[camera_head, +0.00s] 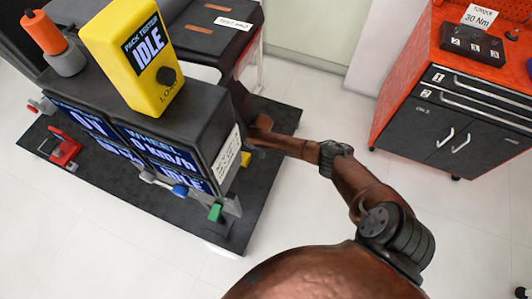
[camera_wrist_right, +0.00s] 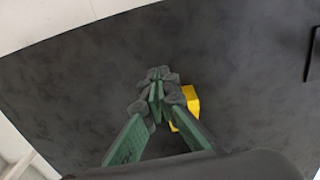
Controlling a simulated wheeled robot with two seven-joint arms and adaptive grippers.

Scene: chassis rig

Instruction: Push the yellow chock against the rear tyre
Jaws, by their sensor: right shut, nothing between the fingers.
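The yellow chock (camera_head: 246,159) shows as a small piece on the dark mat (camera_head: 262,178), beside the dark rig's right side. In the right wrist view the chock (camera_wrist_right: 190,107) is partly hidden behind the right finger. My right gripper (camera_wrist_right: 158,76) is shut and empty, its fingertips together over the dark mat, just left of and beyond the chock in that view. I cannot tell whether a finger touches the chock. In the head view my right arm reaches in to the rig's right side, its fingers not clear there. I cannot make out the rear tyre. My left gripper is out of view.
The dark rig with display panels (camera_head: 140,140) and a yellow pack tester (camera_head: 130,55) stands at the left. A red clamp-like part (camera_head: 65,148) sits on the mat's left. A red and black tool cabinet (camera_head: 450,110) stands at the right. White floor lies between.

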